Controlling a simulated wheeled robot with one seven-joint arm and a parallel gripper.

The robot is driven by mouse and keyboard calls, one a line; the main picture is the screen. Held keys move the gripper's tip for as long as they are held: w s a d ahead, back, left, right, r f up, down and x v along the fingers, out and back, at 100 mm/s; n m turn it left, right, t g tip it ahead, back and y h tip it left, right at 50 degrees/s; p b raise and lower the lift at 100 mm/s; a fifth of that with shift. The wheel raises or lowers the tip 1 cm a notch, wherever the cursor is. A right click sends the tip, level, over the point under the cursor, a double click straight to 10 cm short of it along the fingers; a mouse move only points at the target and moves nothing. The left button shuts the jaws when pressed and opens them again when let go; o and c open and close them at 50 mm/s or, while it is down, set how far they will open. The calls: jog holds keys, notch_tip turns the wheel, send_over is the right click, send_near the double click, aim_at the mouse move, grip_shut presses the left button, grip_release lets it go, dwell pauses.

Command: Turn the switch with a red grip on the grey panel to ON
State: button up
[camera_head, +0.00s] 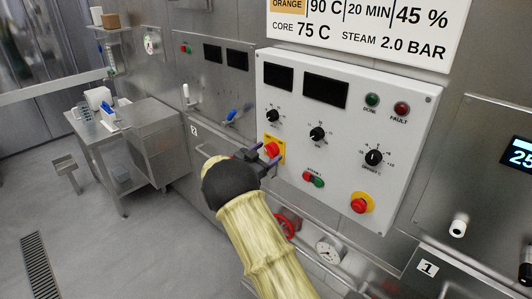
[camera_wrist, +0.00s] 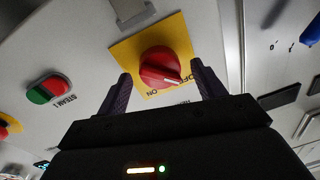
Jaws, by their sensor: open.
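The switch with a red grip (camera_head: 271,149) sits on a yellow plate at the lower left of the grey panel (camera_head: 335,185). In the wrist view the red grip (camera_wrist: 160,67) is in the upper middle. Its white pointer mark points to the lower right, by the OFF lettering; the ON lettering is to the left of that. The lettering appears upside down and is partly hidden. My gripper (camera_wrist: 161,72) is open, with one dark finger on each side of the grip. I cannot tell whether either finger touches it. In the head view my gripper (camera_head: 259,163) is at the switch.
The panel also bears a green and red STEAM 1 button pair (camera_head: 313,180), a red button on yellow (camera_head: 361,203), and black knobs (camera_head: 317,134). A red handwheel (camera_head: 286,226) and a gauge (camera_head: 329,250) are below. Open floor lies to the left.

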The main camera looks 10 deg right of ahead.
jog(key=c, duration=1)
